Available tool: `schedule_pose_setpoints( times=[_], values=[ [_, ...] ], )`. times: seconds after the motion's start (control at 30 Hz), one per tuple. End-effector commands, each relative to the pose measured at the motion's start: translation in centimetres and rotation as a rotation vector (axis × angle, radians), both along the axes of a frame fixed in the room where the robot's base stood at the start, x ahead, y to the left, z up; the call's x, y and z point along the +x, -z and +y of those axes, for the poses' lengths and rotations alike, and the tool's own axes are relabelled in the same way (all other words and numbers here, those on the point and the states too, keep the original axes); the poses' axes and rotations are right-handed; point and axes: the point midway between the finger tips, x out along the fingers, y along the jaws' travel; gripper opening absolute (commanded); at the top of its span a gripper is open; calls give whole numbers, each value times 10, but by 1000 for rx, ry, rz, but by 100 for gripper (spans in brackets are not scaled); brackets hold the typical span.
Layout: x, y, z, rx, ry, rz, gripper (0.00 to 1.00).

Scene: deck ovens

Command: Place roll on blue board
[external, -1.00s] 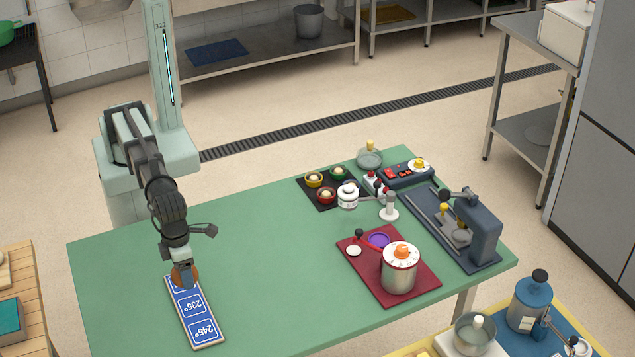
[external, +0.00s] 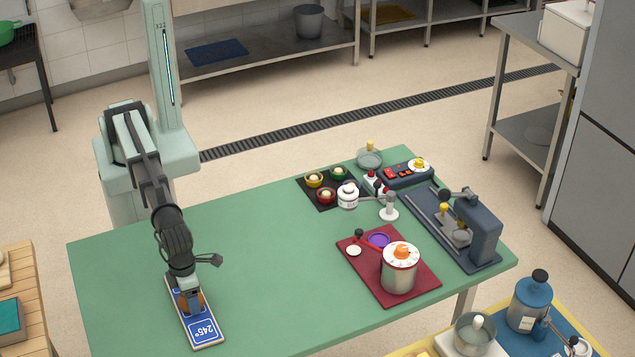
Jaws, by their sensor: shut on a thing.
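The blue board (external: 206,328) lies at the near left of the green table, with a pale edge and a white "245°" label showing at its near end. My gripper (external: 188,292) is over the middle of the board. It is shut on the roll (external: 191,303), a brown-orange rounded thing that shows just below and between the fingers. The gripper and roll hide the board's middle label. I cannot tell whether the roll touches the board or hangs slightly above it.
A dark red board (external: 425,287) with a steel pot (external: 399,275) stands to the right. A black tray (external: 311,199) with small bowls, a white jar (external: 348,196) and a dark grey machine (external: 480,232) stand farther off. The green table (external: 262,270) is clear between.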

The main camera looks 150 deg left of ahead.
Motion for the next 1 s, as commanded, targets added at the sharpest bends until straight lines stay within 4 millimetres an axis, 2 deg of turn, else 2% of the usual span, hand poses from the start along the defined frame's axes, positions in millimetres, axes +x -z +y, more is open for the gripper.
schedule_pose_setpoints(
  times=[0.37,0.4,0.6,0.67,1.0],
  values=[
    [0,3,0,0,0,0,38],
    [0,3,0,0,0,-1,71],
    [0,3,0,0,0,-1,90],
    [0,3,0,0,0,-1,93],
    [1,-2,0,0,0,-1,93]
  ],
)
